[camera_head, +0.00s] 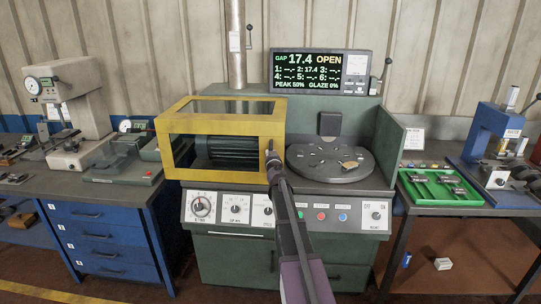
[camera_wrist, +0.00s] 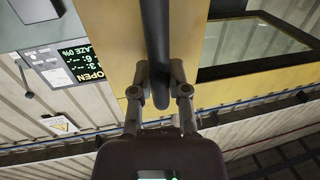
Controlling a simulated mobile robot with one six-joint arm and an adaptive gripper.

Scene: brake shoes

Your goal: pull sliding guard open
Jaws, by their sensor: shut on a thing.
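The yellow sliding guard (camera_head: 225,124) with clear windows stands at the left of the machine top, around a dark ribbed cylinder (camera_head: 230,147). My gripper (camera_head: 271,158) is at the guard's right edge. In the wrist view my gripper (camera_wrist: 160,85) is shut around a dark vertical bar handle (camera_wrist: 155,35) in front of the yellow guard panel (camera_wrist: 105,35). The round turntable (camera_head: 330,164) to the right is uncovered, with a small tan piece (camera_head: 349,165) on it. The display (camera_head: 320,72) reads gap 17.4 and OPEN.
A control panel (camera_head: 285,212) with dials and buttons runs along the machine's front. A grey press (camera_head: 72,107) stands on the left bench. A green tray (camera_head: 440,188) and a blue press (camera_head: 497,145) are on the right bench.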

